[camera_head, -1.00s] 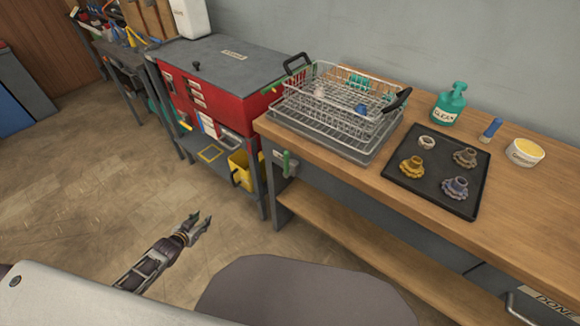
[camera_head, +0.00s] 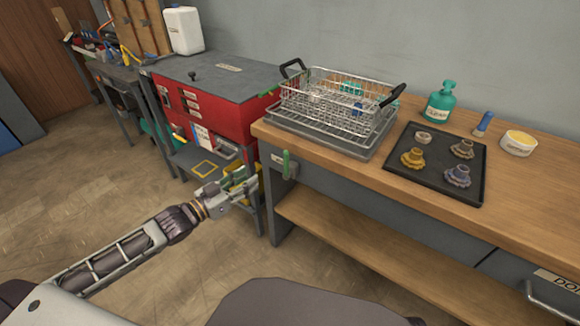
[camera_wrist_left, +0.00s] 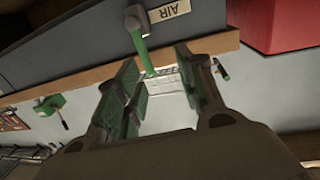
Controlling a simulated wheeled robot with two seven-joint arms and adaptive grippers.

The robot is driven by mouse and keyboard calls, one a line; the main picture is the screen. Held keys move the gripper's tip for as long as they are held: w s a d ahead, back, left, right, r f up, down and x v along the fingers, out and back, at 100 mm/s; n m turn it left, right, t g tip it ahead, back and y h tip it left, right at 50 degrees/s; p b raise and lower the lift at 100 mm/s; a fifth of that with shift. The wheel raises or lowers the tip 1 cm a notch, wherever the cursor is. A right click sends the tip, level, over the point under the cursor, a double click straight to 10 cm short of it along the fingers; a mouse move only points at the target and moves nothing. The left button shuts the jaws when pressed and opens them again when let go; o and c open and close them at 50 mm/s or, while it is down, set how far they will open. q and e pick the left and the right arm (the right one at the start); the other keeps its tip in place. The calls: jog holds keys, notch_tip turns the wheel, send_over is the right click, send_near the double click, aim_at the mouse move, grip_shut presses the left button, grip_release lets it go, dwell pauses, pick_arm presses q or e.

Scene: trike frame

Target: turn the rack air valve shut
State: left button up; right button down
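The air valve has a green lever (camera_head: 286,164) on the end face of the wooden bench, just under the top's left corner. The lever stands about upright in the head view. In the left wrist view the green lever (camera_wrist_left: 142,48) shows beside the AIR label (camera_wrist_left: 169,10), ahead of the fingertips. My left gripper (camera_head: 245,182) is open and empty, a short way left of the valve and slightly lower. In the wrist view its two green-padded fingers (camera_wrist_left: 163,78) stand apart, with a gap to the lever. My right gripper is not in view.
The wooden bench (camera_head: 340,235) carries a wire basket (camera_head: 335,105) and a black tray (camera_head: 400,175) of parts. A red cabinet (camera_head: 240,118) stands left of the valve. A yellow bin (camera_head: 248,172) is partly hidden behind my left gripper. The floor at left is clear.

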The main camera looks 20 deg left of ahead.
pick_arm(q)
jog(key=shift+s+d+r+m+h, duration=0.15)
jog(key=shift+s+d+r+h, duration=0.2)
jog(key=shift+d+r, duration=0.25)
jog(key=shift+s+d+r+m+h, duration=0.2)
jog(key=shift+d+r+h, duration=0.15)
jog(key=shift+d, duration=0.3)
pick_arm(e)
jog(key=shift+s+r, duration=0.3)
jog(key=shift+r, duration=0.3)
pick_arm(q)
jog(key=shift+w+d, duration=0.15)
jog(key=shift+w, duration=0.15)
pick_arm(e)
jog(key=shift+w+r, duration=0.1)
